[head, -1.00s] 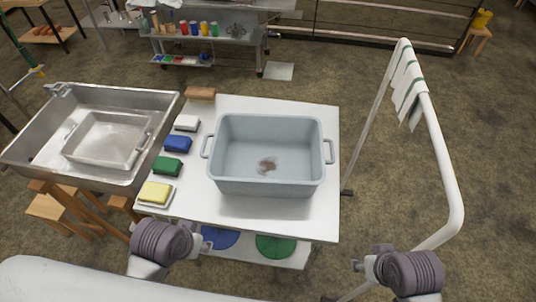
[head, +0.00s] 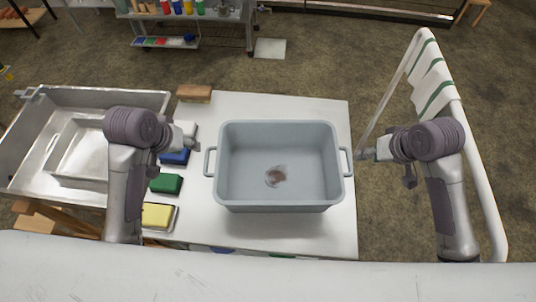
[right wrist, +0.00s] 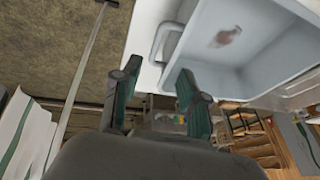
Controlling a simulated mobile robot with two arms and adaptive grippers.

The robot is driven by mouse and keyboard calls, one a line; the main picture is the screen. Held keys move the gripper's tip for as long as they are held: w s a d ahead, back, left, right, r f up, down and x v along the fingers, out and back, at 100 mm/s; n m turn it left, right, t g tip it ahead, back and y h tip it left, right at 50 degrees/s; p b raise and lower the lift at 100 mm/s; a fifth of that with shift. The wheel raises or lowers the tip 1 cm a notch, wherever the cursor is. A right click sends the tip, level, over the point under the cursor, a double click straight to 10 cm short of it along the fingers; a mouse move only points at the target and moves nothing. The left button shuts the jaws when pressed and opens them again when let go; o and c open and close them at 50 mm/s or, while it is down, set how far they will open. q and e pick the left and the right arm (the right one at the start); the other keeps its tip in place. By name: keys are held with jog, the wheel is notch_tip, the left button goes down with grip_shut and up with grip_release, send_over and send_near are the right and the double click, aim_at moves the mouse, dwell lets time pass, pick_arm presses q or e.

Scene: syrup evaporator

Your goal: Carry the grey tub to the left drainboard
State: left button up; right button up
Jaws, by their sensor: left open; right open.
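The grey tub (head: 280,207) stands upright on a white table, with a brownish stain on its floor and a loop handle at each end. My left gripper (head: 194,143) is open, just left of the tub's left handle (head: 210,162) and apart from it. My right gripper (head: 366,154) is open beside the right handle (head: 346,162); whether it touches cannot be told. In the right wrist view the open fingers (right wrist: 158,98) point toward the tub (right wrist: 262,50) and its handle (right wrist: 168,42), with nothing between them. I cannot tell which surface is the left drainboard.
A steel sink with a pan (head: 20,150) stands left of the table (head: 300,238). A brown block (head: 194,94) and green (head: 166,183) and yellow (head: 157,215) sponges line the table's left side. A white rail with striped towels (head: 432,75) stands at right.

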aim_at(207, 156)
pick_arm(q)
jog(key=x, duration=0.8)
jog(key=d+x, duration=0.1)
jog(key=x, duration=0.2)
jog(key=shift+s+f, duration=0.2)
jog(key=shift+f, duration=0.25)
pick_arm(e)
jog(key=x, duration=1.1)
jog(key=shift+s+d+f, duration=0.2)
jog(key=shift+s+f, duration=0.05)
jog(key=shift+f, duration=0.3)
pick_arm(q)
jog(key=shift+w+d+f, duration=0.1)
jog(key=shift+w+f, duration=0.1)
jog(key=shift+f, duration=0.25)
pick_arm(e)
jog(key=shift+w+f, duration=0.15)
jog(key=shift+f, duration=0.35)
pick_arm(q)
jog(key=shift+c, duration=0.3)
pick_arm(e)
jog(key=shift+c, duration=0.3)
pick_arm(q)
grip_shut()
pick_arm(e)
grip_shut()
